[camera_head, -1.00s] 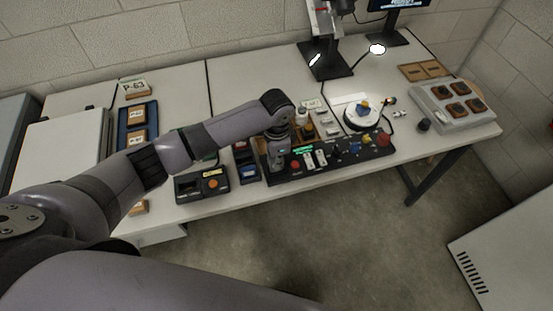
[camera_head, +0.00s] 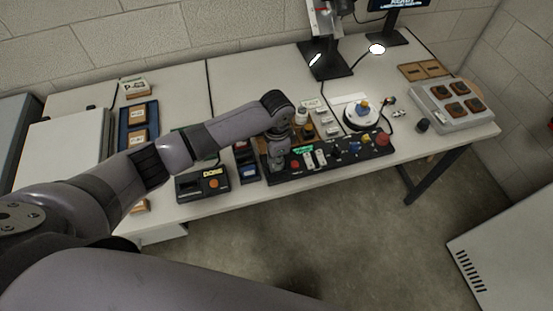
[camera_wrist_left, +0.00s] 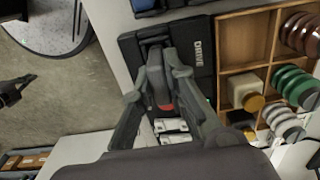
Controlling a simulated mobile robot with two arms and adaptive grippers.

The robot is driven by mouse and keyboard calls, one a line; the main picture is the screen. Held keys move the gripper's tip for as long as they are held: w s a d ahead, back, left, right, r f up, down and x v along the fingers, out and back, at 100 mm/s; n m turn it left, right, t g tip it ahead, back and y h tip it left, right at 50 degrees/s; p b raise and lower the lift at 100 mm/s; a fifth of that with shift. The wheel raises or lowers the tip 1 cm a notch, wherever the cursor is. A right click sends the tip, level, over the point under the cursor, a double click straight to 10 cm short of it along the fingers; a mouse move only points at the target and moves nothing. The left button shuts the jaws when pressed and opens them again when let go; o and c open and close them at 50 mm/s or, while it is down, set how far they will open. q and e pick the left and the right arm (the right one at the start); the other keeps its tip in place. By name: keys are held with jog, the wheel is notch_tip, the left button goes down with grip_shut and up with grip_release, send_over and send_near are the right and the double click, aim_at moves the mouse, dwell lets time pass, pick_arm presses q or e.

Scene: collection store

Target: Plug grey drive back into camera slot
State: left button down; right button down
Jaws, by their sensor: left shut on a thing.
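My left gripper (camera_head: 277,161) reaches down over the left end of a black control panel (camera_head: 345,157). In the left wrist view the fingers of the left gripper (camera_wrist_left: 160,68) are shut close to the panel's black surface beside the white word DRIVE (camera_wrist_left: 198,52). What they hold is mostly hidden between them, and I cannot tell whether it is the grey drive or whether it sits in a slot. A red button (camera_wrist_left: 165,107) shows between the fingers, and white switches (camera_wrist_left: 172,126) lie beyond it. I cannot make out a slot marked for the camera.
A wooden divided tray (camera_wrist_left: 240,40) with several spools and jars borders the panel. A round white device (camera_head: 361,115) and a grey box with brown pads (camera_head: 453,105) stand to the right.

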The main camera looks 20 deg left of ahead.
pick_arm(q)
jog(key=shift+f+b, duration=0.3)
jog(key=shift+f, duration=0.3)
jog(key=c, duration=1.9)
grip_release()
notch_tip(320, 180, up, 11)
jog(key=p, duration=1.2)
